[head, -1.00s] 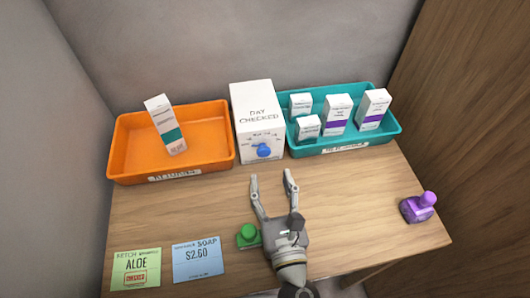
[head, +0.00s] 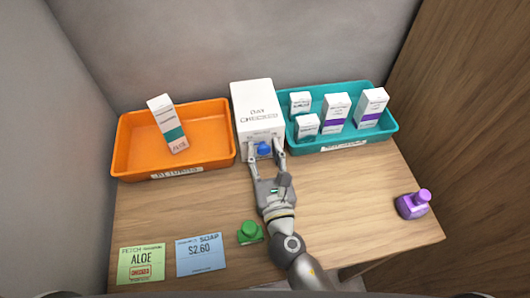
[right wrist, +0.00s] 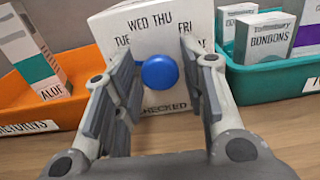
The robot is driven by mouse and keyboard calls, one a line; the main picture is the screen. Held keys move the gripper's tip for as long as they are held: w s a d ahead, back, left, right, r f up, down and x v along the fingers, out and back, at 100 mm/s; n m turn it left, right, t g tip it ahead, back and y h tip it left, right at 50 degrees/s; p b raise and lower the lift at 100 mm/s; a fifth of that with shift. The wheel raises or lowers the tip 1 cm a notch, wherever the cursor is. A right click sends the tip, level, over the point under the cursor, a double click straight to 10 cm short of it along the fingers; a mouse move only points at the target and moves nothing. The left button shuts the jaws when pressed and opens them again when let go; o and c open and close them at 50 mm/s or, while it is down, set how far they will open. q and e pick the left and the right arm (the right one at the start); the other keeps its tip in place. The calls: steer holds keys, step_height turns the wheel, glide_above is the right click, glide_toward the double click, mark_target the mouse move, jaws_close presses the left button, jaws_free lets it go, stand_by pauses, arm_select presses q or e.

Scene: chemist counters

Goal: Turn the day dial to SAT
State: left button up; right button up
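The white box (head: 256,100) marked "DAY CHECKED" stands at the back of the table between two trays. Its blue day dial (head: 264,148) is on the front face. In the right wrist view the fingers (right wrist: 160,85) stand apart around the knob. My left gripper is not in view.
An orange tray (head: 125,135) with one carton (head: 167,123) is at left. A teal tray (head: 391,122) with several cartons is at right. A green stamp (head: 249,233), a purple stamp (head: 413,205) and two cards (head: 140,264) (head: 201,255) lie nearer. The table's right middle is clear.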

steer(key=c, duration=0.6)
steer(key=shift+c, duration=0.2)
steer(key=m+b, duration=0.1)
steer(key=m, duration=0.2)
steer(key=shift+f, duration=0.1)
steer(key=shift+m+b, duration=0.55)
steer(key=shift+m, duration=1.25)
steer(key=o, duration=1.1)
steer(key=shift+c, duration=0.2)
